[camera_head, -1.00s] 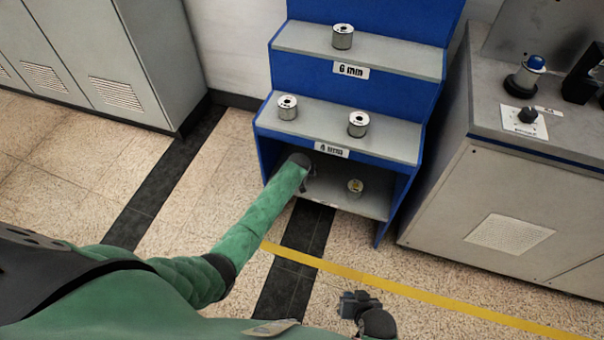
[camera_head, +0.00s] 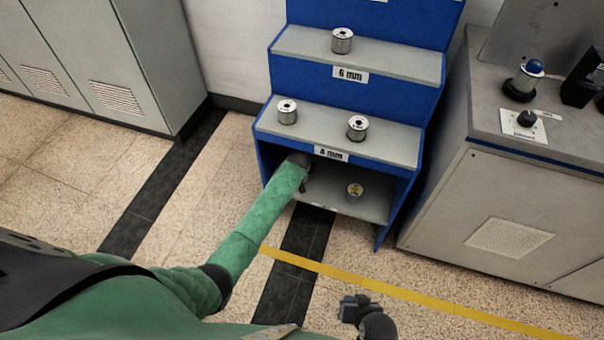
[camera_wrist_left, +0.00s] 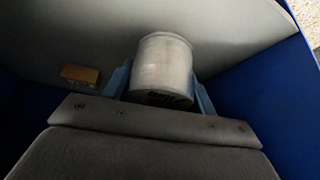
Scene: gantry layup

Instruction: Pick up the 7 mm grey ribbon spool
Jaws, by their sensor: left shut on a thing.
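My left gripper (camera_head: 304,186) reaches into the lowest bay of the blue stepped rack (camera_head: 335,80), and its fingers are mostly hidden there. In the left wrist view it is shut on a light grey spool (camera_wrist_left: 162,62), one blue-grey finger on each side. The dark print on the spool is too dim to read, so its width cannot be told. The head view does not clearly show this spool. My right gripper (camera_head: 356,305) is low in front of the rack, above the floor, apart from any spool; its finger opening is unclear.
Two spools stand on the shelf labelled 4 mm (camera_head: 331,153), one on the shelf labelled 6 mm (camera_head: 350,74). A tan block (camera_wrist_left: 80,75) lies left of the held spool. A grey cabinet (camera_head: 510,210) stands right.

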